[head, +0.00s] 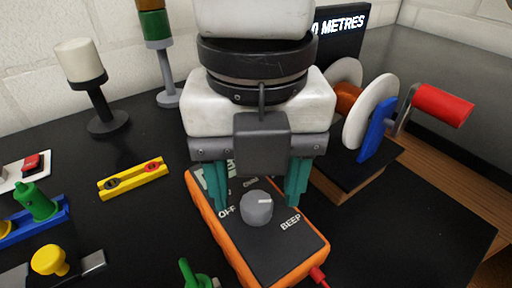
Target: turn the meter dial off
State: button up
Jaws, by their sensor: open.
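The meter (280,253) is an orange-cased box with a dark face, lying on the black table and tilted in the picture. My gripper (257,204) is open, with one teal finger to each side of the dial. The fingers look apart from the dial; I cannot tell their exact height above the face. My gripper hides most of the meter's screen.
A red lead (319,277) leaves the meter's lower right. A crank-handled spool (371,110) on a wooden base stands close on the right. A yellow bar (133,178), a candle stand (99,93) and green and yellow pieces are on the left. Black table is clear at the lower right.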

jog(key=shift+f, duration=0.75)
jog(key=shift+c, duration=0.2)
jog(key=c, duration=1)
